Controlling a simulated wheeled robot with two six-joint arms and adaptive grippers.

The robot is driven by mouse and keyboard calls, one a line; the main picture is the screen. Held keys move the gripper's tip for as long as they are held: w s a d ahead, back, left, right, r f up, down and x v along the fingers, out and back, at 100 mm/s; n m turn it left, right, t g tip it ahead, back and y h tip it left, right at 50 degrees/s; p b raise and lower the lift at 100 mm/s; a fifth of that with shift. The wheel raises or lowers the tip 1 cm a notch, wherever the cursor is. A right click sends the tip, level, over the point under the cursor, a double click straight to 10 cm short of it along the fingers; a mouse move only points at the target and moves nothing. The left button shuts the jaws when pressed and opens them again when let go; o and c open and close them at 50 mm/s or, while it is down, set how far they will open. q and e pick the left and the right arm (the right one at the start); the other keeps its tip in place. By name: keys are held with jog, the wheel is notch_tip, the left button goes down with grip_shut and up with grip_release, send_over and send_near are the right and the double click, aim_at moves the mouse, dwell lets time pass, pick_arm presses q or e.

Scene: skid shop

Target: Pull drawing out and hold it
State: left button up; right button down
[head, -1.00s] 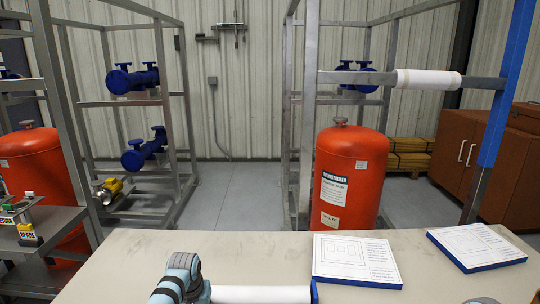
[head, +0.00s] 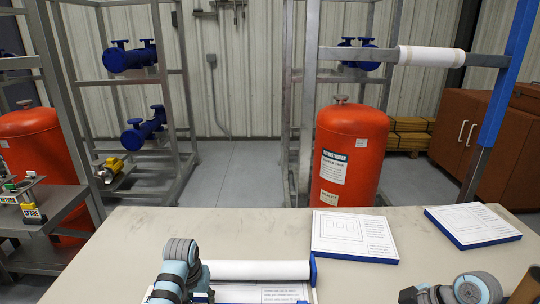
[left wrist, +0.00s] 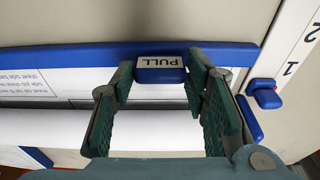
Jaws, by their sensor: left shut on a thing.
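The drawing (head: 265,293) is a white printed sheet showing below a white roll (head: 260,270) at the table's front edge in the head view. Its lower part is cut off by the frame. In the left wrist view the printed sheet (left wrist: 55,85) runs along a blue bar, with a blue tab (left wrist: 158,76) labelled PULL. My left gripper (left wrist: 158,64) has its two green fingers on either side of this tab and is shut on it. In the head view its fingers are hidden. Part of my right arm shows at the bottom right; its gripper fingers are not visible.
Two blue-edged boards with printed sheets, one nearer the middle (head: 353,235) and one to the right (head: 472,226), lie on the table (head: 165,235). A strip numbered 1 and 2 (left wrist: 303,50) and a small blue knob (left wrist: 265,93) are beside the tab.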

pick_arm(q)
jog(key=shift+s, duration=1.8)
jog(key=shift+s, duration=1.75)
jog(key=shift+s, duration=1.75)
jog(key=shift+s, duration=1.75)
jog(key=shift+s+f, duration=0.1)
